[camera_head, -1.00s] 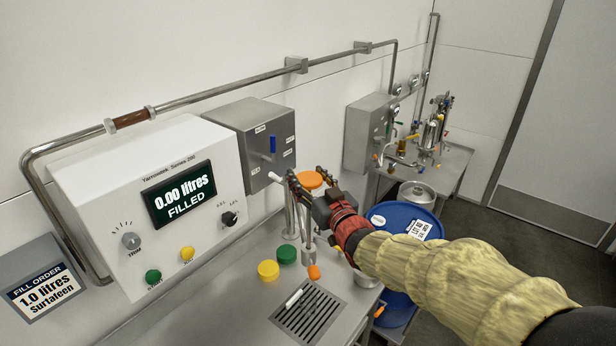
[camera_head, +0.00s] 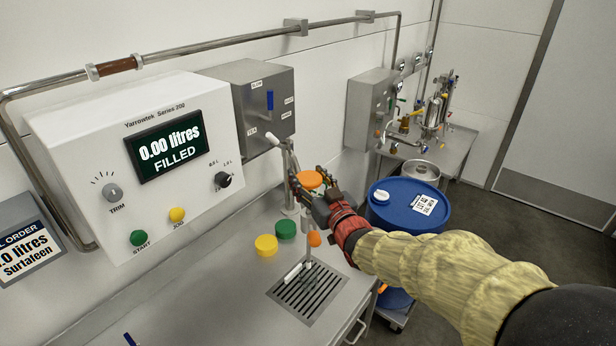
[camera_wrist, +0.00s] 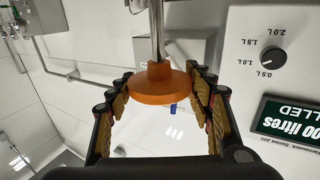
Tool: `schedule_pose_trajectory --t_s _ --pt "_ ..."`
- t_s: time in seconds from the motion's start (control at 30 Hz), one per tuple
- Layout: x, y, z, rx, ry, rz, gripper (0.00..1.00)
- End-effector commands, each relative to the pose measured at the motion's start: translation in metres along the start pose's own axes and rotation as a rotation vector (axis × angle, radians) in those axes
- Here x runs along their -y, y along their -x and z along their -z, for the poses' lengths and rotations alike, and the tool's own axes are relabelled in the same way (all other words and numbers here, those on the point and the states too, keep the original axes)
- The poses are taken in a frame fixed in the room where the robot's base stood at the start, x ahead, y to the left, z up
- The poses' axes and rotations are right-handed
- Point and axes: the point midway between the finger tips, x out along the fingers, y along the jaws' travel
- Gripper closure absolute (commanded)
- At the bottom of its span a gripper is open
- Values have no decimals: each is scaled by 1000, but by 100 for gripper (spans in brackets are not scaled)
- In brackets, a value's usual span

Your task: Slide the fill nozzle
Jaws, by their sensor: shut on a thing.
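The fill nozzle stands over the bench. Its orange disc-shaped knob (camera_head: 309,179) tops a thin steel stem, and an orange piece (camera_head: 314,239) shows lower down. My gripper (camera_head: 312,188) is closed around the knob from the right. In the wrist view the knob (camera_wrist: 160,84) lies between both fingers of my gripper (camera_wrist: 160,105), with the steel rod running upward from it in the picture. My fingers hide part of the nozzle. A slatted drain (camera_head: 308,292) lies below it, with a small white cylinder (camera_head: 292,272) at its left edge.
A white filler cabinet (camera_head: 75,140) reading 0.00 litres and a grey switch box (camera_head: 265,110) stand behind. Yellow (camera_head: 266,245) and green (camera_head: 286,228) caps sit left of the nozzle. A blue drum (camera_head: 395,215) stands to the right, near my arm.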

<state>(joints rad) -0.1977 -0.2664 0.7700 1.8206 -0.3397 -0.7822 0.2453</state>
Motion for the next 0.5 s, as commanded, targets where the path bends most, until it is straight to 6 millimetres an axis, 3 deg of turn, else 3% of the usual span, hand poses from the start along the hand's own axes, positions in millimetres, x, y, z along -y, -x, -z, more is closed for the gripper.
schedule_pose_trajectory --t_s 0.13,0.17,0.5 --pt "0 0 -1 3 0 0 94" --pt "0 0 -1 2 0 0 47" --pt "0 0 0 0 0 0 29"
